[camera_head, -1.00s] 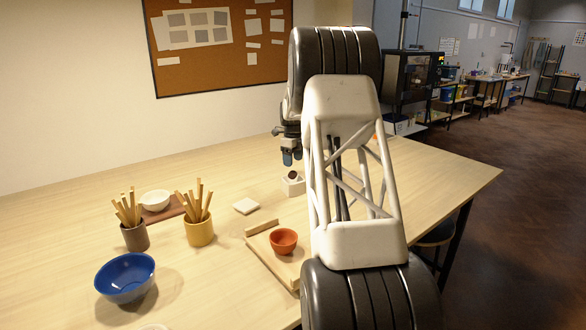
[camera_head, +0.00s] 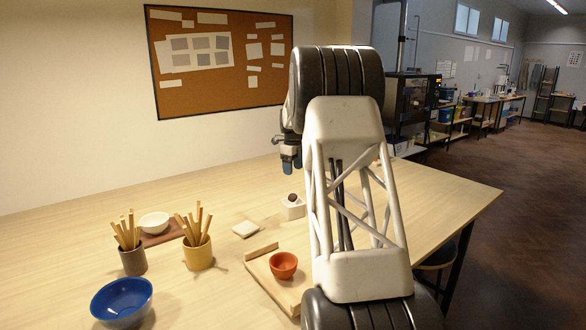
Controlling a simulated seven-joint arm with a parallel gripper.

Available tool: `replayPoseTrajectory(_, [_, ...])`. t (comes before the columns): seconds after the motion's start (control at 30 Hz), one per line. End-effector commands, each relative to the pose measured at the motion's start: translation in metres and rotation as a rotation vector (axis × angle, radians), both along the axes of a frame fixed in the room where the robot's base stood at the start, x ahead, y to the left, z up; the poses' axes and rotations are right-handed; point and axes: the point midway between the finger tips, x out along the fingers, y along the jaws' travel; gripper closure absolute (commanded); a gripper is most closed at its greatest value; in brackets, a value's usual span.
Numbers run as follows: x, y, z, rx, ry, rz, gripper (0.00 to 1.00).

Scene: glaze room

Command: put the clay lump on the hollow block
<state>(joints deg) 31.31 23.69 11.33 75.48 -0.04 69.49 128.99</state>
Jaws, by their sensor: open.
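The clay lump (camera_head: 292,197), small, dark and round, sits on top of the hollow block (camera_head: 291,210), a pale square block on the table left of my arm. My gripper (camera_head: 288,168) is above the lump and apart from it, fingers pointing down with bluish tips. It is open and holds nothing that I can see. My arm hides the table just right of the block.
A white tile (camera_head: 245,229) lies left of the block. A wooden board (camera_head: 272,275) with an orange bowl (camera_head: 283,265) is nearer. A blue bowl (camera_head: 122,302), a white bowl (camera_head: 154,222), a grey cup (camera_head: 132,261) and a yellow cup (camera_head: 199,253) with sticks stand left.

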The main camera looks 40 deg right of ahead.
Motion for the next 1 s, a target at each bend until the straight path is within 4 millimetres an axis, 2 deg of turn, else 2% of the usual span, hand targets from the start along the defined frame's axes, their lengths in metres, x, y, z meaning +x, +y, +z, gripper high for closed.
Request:
replayPoseTrajectory(0.37, [0.0,0.001,0.001,0.0,0.0,0.003,0.35])
replayPoseTrajectory(0.57, [-0.005,0.017,0.01,-0.004,-0.004,0.057,0.35])
replayPoseTrajectory(0.77, [-0.021,0.058,0.03,-0.011,-0.016,0.209,0.35])
replayPoseTrajectory(1.0, [-0.054,0.128,0.06,-0.028,-0.031,0.475,0.35])
